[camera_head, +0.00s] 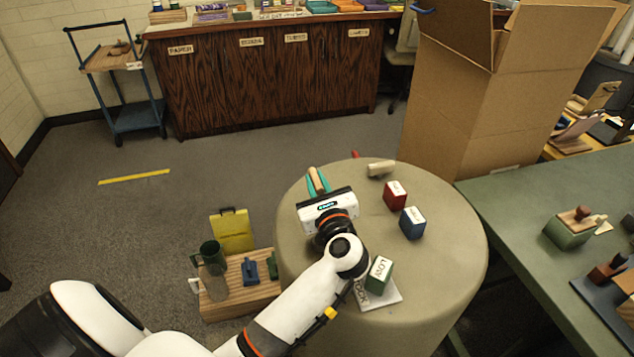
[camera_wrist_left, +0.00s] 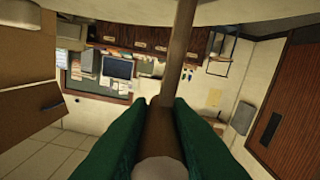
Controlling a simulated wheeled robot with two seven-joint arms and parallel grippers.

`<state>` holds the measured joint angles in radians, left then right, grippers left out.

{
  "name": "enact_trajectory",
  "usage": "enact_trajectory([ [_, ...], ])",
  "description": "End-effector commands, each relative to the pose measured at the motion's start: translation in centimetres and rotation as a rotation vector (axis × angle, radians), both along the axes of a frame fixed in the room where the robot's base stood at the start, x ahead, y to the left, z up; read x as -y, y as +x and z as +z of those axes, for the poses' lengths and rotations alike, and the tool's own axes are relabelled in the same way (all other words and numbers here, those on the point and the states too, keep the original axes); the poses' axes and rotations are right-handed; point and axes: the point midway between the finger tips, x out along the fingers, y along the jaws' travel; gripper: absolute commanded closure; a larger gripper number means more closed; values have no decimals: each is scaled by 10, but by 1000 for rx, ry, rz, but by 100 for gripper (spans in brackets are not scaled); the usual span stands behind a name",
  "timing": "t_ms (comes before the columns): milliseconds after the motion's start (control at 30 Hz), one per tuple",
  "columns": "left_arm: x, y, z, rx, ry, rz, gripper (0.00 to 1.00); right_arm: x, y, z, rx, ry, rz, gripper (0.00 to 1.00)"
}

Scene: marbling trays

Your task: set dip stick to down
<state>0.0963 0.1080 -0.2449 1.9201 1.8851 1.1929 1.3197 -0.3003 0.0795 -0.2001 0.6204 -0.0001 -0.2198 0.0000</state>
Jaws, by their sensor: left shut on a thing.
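My left gripper (camera_head: 318,181) is over the far left part of the round beige table (camera_head: 455,235). Its teal fingers are shut on a tan wooden stick (camera_head: 315,177), which looks like the dip stick. In the left wrist view the green fingers press on both sides of the brown stick (camera_wrist_left: 184,50), which runs up the middle of the picture. I cannot tell whether the stick's end touches the table. My right gripper is not in view.
On the round table are a tan block (camera_head: 381,168), a red block (camera_head: 395,195), a blue block (camera_head: 412,223) and a green block (camera_head: 379,275). A wooden crate (camera_head: 240,292) stands left, a tall cardboard box (camera_head: 480,105) behind, a green table (camera_head: 530,200) right.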

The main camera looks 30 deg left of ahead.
Motion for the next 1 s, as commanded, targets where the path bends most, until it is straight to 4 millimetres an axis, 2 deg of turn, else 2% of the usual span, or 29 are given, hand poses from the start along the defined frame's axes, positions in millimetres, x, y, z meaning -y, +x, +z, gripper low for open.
enact_trajectory([
  [100, 0, 0, 1, 0, 1, 0, 100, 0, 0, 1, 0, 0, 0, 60],
  [133, 0, 0, 1, 0, 1, 0, 79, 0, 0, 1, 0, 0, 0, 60],
  [233, 0, 0, 1, -1, 1, 0, 63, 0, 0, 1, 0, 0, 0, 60],
  [267, 0, 0, 1, -1, 1, 0, 60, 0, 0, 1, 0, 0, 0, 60],
  [533, 0, -1, 1, 0, 0, 0, 60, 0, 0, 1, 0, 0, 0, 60],
  [667, 8, -7, -1, -2, -2, -2, 60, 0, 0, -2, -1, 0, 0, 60],
  [1000, 61, -51, -3, -2, -4, -2, 60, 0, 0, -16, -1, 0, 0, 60],
])
